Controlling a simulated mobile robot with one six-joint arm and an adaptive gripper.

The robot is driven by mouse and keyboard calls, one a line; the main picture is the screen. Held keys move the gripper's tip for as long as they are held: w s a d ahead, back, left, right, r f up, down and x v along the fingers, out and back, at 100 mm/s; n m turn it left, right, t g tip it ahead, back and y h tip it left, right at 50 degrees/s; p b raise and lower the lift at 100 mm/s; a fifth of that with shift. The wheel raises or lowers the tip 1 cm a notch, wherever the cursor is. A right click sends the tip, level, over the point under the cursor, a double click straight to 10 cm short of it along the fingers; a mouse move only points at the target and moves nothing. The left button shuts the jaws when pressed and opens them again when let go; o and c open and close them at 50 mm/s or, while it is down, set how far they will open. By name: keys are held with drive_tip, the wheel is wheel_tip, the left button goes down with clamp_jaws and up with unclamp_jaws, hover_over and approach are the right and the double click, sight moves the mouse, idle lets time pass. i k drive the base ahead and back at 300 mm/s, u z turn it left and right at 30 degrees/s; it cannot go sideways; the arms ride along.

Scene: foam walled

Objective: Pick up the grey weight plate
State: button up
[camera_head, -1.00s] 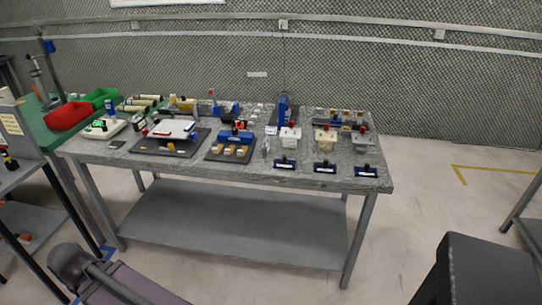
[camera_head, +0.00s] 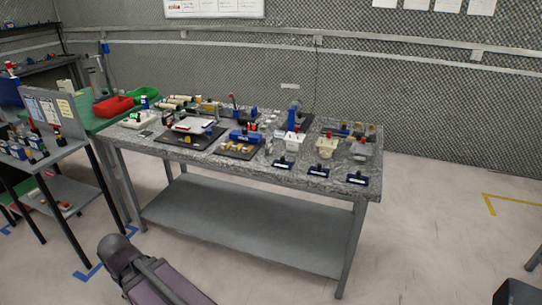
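I cannot make out a grey weight plate for certain. The objects on the grey-topped workbench (camera_head: 330,185) are small at this distance. They include a black board with a white plate-like piece (camera_head: 190,125), a black board with a blue tool (camera_head: 243,135), and a row of white, cream and grey blocks on the right, such as the grey one (camera_head: 361,149). My gripper is not in view. A dark jointed part at the bottom left looks like my own arm.
A grey shelf unit (camera_head: 40,160) stands at the left. Red (camera_head: 113,105) and green bins sit on a green bench behind it. The workbench has a bare lower shelf (camera_head: 240,225). The floor (camera_head: 430,240) to the right is clear. A black block (camera_head: 515,292) is at the bottom right corner.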

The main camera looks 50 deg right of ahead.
sight(270, 148)
drive_tip(key=u, duration=0.5)
drive_tip(key=k, duration=0.3)
drive_tip(key=z, duration=2.75)
drive_tip(key=i, duration=0.5)
drive_tip(key=z, duration=0.05)
